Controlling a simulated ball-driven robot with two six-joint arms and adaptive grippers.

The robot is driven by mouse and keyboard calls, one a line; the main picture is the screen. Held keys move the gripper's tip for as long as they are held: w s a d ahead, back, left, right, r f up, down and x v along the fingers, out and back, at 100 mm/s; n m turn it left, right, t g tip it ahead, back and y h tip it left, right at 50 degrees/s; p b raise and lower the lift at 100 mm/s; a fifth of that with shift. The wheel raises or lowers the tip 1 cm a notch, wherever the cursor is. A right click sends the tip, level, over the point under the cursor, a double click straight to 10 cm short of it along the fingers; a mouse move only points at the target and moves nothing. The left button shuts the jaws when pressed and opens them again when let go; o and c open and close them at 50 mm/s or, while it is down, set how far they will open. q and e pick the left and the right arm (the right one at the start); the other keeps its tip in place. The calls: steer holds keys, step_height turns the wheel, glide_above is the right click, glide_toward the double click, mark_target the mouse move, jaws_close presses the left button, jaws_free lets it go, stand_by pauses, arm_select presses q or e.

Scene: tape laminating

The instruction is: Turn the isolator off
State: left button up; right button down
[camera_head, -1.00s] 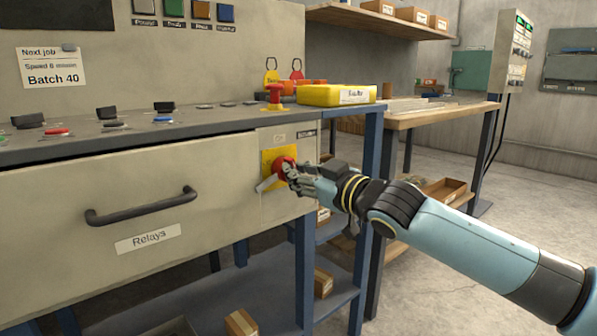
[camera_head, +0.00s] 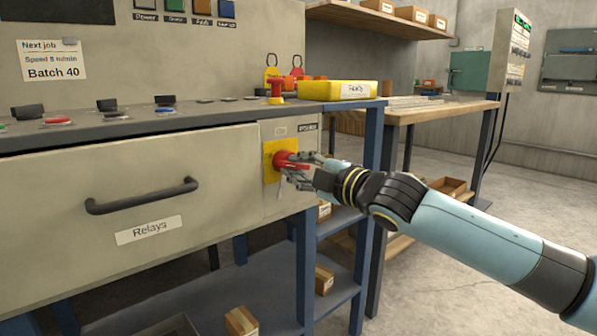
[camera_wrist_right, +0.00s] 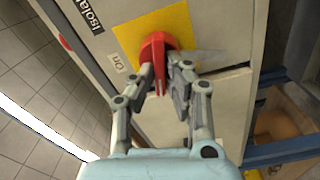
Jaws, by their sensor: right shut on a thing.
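The isolator is a red rotary knob (camera_head: 283,160) on a yellow plate (camera_head: 268,149), on the cabinet front right of the drawer. In the right wrist view the knob (camera_wrist_right: 155,48) stands on the yellow plate (camera_wrist_right: 178,22), with an "On" label (camera_wrist_right: 118,63) and an "Isolator" label (camera_wrist_right: 92,14) beside it. My right gripper (camera_head: 300,170) is at the knob; in the right wrist view its fingers (camera_wrist_right: 162,88) are shut on the knob's red handle. The fingers partly hide the handle. My left gripper is in no view.
A drawer with a black handle (camera_head: 142,197) and a "Relays" label is left of the isolator. A red push-button (camera_head: 276,88) and a yellow box (camera_head: 338,90) sit on the bench top above. A wooden workbench (camera_head: 425,112) stands behind to the right.

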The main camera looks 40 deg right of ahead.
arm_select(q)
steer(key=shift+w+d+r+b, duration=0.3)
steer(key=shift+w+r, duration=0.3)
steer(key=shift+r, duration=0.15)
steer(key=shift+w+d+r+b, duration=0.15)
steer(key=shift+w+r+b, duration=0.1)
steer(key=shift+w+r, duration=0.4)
arm_select(e)
steer(key=shift+f+n, duration=0.25)
steer(key=shift+n, duration=1.45)
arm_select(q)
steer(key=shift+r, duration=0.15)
arm_select(e)
steer(key=c, duration=1.4)
jaws_free()
steer(key=shift+r, duration=0.1)
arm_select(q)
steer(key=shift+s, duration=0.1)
arm_select(e)
steer(key=shift+s+d, duration=0.15)
steer(key=shift+s, duration=1.85)
steer(key=shift+s+d, duration=0.15)
steer(key=shift+s, duration=1.85)
steer(key=shift+s+d, duration=0.15)
steer(key=shift+s, duration=1.85)
